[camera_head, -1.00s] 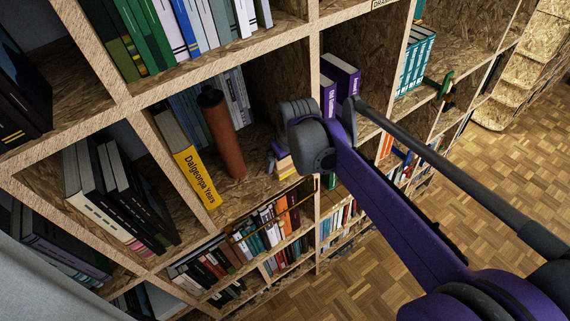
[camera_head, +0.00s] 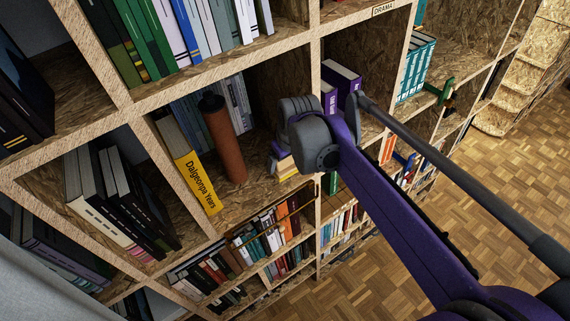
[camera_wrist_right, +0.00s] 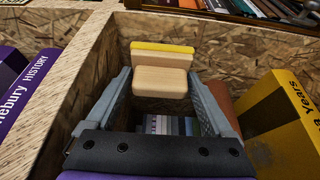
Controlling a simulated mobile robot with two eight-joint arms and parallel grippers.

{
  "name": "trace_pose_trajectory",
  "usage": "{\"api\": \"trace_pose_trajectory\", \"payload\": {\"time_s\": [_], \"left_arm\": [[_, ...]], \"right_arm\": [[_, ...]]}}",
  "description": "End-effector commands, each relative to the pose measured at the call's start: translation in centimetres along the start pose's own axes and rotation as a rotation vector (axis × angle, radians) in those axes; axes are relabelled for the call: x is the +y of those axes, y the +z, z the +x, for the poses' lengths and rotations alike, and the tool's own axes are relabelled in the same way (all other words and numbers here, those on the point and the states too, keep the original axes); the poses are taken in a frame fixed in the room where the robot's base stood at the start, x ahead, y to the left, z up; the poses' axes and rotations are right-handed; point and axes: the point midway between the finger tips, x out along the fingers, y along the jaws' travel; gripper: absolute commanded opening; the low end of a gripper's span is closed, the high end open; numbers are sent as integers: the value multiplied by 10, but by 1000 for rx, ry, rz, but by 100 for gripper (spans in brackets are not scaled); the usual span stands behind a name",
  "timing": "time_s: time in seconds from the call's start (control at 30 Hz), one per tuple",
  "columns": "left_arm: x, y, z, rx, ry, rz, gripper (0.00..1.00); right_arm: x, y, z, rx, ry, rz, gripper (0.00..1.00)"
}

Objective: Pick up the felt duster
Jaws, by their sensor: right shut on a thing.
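The felt duster, a pale wooden block with a yellow strip (camera_wrist_right: 161,80), sits between the two grey fingers of my right gripper (camera_wrist_right: 160,88) in the right wrist view. The fingers press on its two sides. In the head view the duster (camera_head: 286,167) is partly hidden by my right wrist, and the right gripper (camera_head: 277,158) is inside a shelf compartment. I cannot tell whether the duster touches the shelf board. My left gripper is not in view.
A brown cylinder with a dark top (camera_head: 224,140) and a yellow book (camera_head: 197,178) stand left of the duster in the same compartment. An upright divider (camera_head: 315,95) separates it from purple books (camera_head: 342,78) on the right. Parquet floor (camera_head: 470,215) lies clear at the lower right.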

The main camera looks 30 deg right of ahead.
Motion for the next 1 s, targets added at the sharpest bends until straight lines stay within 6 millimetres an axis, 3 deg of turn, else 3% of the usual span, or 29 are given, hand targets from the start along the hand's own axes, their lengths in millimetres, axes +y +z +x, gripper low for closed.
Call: {"api": "trace_pose_trajectory", "payload": {"time_s": [0.3, 0.47, 0.8, 1.0], "left_arm": [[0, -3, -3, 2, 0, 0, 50], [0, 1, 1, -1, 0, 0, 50], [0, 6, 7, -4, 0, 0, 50], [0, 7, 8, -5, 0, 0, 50]], "right_arm": [[4, -17, -49, 0, -1, 0, 28], [-23, 6, -58, 0, -3, -3, 28], [-94, 69, -93, 0, -4, -7, 28], [-120, 93, -106, 0, -3, -4, 28]]}}
